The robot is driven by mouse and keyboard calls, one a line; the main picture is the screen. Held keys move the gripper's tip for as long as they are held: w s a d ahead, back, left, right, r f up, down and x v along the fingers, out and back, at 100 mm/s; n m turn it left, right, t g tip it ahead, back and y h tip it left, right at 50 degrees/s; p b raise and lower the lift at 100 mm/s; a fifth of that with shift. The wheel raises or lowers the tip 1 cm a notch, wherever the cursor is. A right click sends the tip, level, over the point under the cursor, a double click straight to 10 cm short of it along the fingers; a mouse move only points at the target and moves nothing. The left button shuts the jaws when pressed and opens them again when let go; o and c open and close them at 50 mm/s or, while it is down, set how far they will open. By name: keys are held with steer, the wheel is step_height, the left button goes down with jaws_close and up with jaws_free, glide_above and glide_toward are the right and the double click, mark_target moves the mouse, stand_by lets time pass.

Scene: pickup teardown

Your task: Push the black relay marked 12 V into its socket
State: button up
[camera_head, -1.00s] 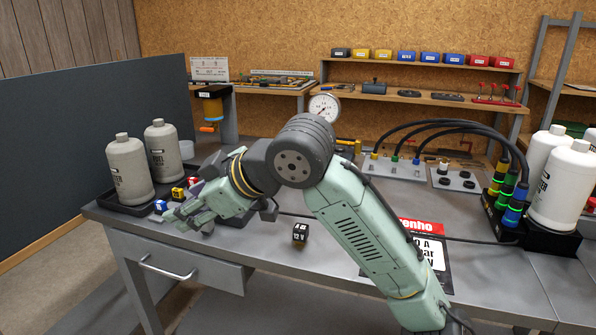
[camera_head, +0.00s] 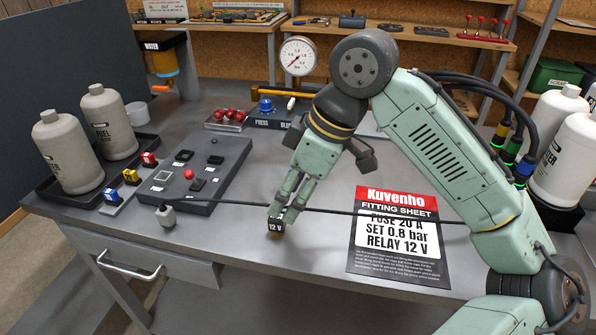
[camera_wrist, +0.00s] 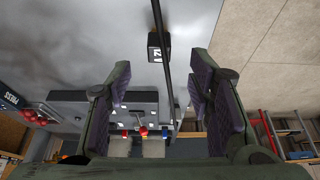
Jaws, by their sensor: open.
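The black relay marked 12 V (camera_head: 275,228) stands on the bench near its front edge. My gripper (camera_head: 283,212) points down at it from above and behind, partly hiding its top. In the wrist view my fingers (camera_wrist: 160,88) are spread wide, and the relay (camera_wrist: 154,46) lies ahead of the gap between them. I cannot tell whether a finger touches it. The dark grey panel (camera_head: 228,165) stands left of the relay, with a red button and several dark fittings on top. I cannot tell which fitting is the relay's socket.
A black cable (camera_head: 345,212) crosses the bench by the relay and my fingers, ending at a grey plug (camera_head: 167,216). A fitting sheet (camera_head: 400,238) lies to the right. Coloured fuses (camera_head: 130,176) and bottles in a tray (camera_head: 50,190) are left.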

steer(key=x, duration=0.7)
steer(key=shift+p, duration=0.35)
steer(key=shift+r, duration=0.1)
steer(key=shift+c, duration=0.4)
jaws_close()
steer(key=shift+r, duration=0.2)
stand_by(0.4)
steer(key=shift+r+p, duration=0.8)
steer(key=shift+p, duration=0.15)
steer(key=shift+r+p, duration=0.55)
steer(key=shift+r, duration=1.45)
